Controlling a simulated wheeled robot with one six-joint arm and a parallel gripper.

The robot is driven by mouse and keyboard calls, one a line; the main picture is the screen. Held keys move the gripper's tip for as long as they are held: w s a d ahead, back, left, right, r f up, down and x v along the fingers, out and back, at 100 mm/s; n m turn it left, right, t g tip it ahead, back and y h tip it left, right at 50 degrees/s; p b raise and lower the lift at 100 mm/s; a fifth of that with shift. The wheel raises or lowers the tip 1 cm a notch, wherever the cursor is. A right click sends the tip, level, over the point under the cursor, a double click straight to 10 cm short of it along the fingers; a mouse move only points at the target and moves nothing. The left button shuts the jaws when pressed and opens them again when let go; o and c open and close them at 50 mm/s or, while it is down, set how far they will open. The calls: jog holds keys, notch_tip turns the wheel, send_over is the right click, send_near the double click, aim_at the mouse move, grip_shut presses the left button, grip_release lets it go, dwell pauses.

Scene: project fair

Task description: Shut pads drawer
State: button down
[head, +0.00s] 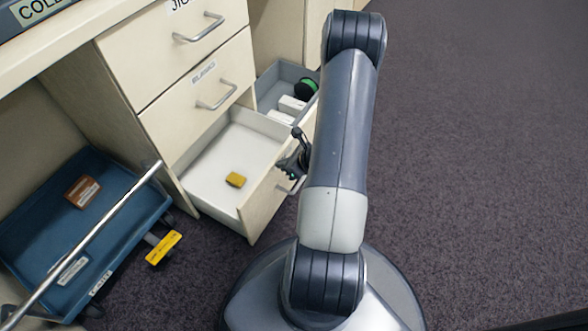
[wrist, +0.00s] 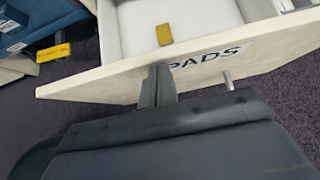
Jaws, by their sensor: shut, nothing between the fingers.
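The pads drawer is the bottom cream drawer (head: 263,206) of the cabinet, and it is pulled out. A yellow-brown block (head: 235,179) lies on its white floor. In the wrist view its front (wrist: 110,84) carries the label PADS (wrist: 210,57), and the block (wrist: 164,34) shows inside. My gripper (head: 299,160) is at the drawer's front, partly hidden behind my arm. In the wrist view my gripper (wrist: 158,75) is shut and empty, its fingertips at the front panel beside the label. I cannot tell whether they touch it. Part of the metal handle (wrist: 228,80) shows to their right.
Two closed drawers (head: 205,88) sit above. A blue tray (head: 120,219) with a metal bar (head: 90,240) and yellow tag (head: 163,248) stands left. Carpet (head: 480,150) at right is clear.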

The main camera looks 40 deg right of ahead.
jog(key=w+a, duration=0.4)
jog(key=w, duration=0.7)
jog(key=w+a+b, duration=0.1)
jog(key=w+a, duration=0.4)
jog(key=w, duration=0.5)
jog(key=shift+w, duration=0.35)
jog(key=shift+d, duration=0.1)
